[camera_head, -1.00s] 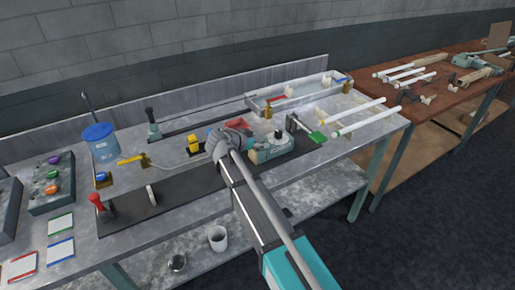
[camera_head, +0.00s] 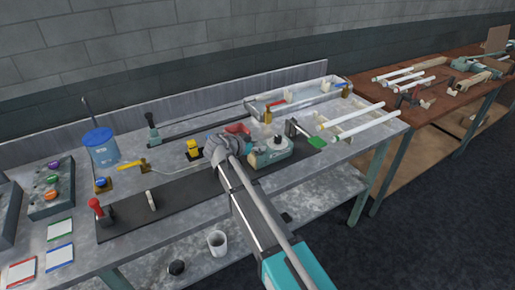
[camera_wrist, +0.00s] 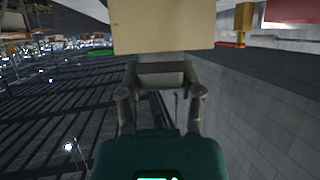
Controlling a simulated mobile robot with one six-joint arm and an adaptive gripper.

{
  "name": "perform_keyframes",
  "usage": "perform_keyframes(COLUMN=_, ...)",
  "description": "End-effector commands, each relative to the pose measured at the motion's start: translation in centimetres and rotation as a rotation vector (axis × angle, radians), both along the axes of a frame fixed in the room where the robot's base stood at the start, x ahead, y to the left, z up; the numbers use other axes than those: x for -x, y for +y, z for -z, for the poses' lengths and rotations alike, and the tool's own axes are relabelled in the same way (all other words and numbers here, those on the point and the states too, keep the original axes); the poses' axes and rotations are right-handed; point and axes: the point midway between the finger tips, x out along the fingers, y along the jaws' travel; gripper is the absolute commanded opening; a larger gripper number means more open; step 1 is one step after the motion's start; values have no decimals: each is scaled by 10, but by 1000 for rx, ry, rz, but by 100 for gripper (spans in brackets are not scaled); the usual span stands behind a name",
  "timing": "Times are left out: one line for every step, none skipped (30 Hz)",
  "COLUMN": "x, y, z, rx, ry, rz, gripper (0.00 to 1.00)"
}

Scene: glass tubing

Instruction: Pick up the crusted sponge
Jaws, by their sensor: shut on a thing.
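The sponge (camera_wrist: 163,25) shows in the wrist view as a plain beige block filling the top middle. No crust can be made out on the face toward me. My gripper (camera_wrist: 161,72) is shut on it, with a finger linkage on each side below the block. In the head view my gripper (camera_head: 215,143) is over the middle of the metal bench, beside a yellow and black piece. The sponge cannot be made out there; the gripper and arm seem to hide it.
White tubes (camera_head: 360,123) lie at the right. A white cup (camera_head: 217,242) stands on the lower shelf.

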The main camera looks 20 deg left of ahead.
Motion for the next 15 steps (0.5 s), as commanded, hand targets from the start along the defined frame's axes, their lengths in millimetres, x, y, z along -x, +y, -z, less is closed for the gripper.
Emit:
perform_keyframes(x=0, y=0, z=-2, rx=0, ry=0, rz=0, gripper=14)
perform_keyframes(x=0, y=0, z=-3, rx=0, ry=0, rz=0, gripper=14)
perform_keyframes(x=0, y=0, z=-4, rx=0, ry=0, rz=0, gripper=14)
perform_keyframes(x=0, y=0, z=-5, rx=0, ry=0, rz=0, gripper=14)
perform_keyframes(x=0, y=0, z=-6, rx=0, ry=0, rz=0, gripper=14)
perform_keyframes(x=0, y=0, z=-8, rx=0, ry=0, rz=0, gripper=14)
perform_keyframes(x=0, y=0, z=-10, rx=0, ry=0, rz=0, gripper=14)
perform_keyframes(x=0, y=0, z=-12, rx=0, ry=0, rz=0, gripper=14)
perform_keyframes(x=0, y=0, z=-15, rx=1, ry=0, rz=0, gripper=14)
perform_keyframes(x=0, y=0, z=-17, rx=1, ry=0, rz=0, gripper=14)
perform_keyframes(x=0, y=0, z=-19, rx=1, ry=0, rz=0, gripper=14)
perform_keyframes(x=0, y=1, z=-23, rx=1, ry=0, rz=0, gripper=14)
perform_keyframes(x=1, y=1, z=-26, rx=1, ry=0, rz=0, gripper=14)
perform_keyframes(x=1, y=1, z=-29, rx=0, ry=0, rz=-1, gripper=14)
perform_keyframes(x=1, y=1, z=-33, rx=0, ry=0, rz=-1, gripper=14)
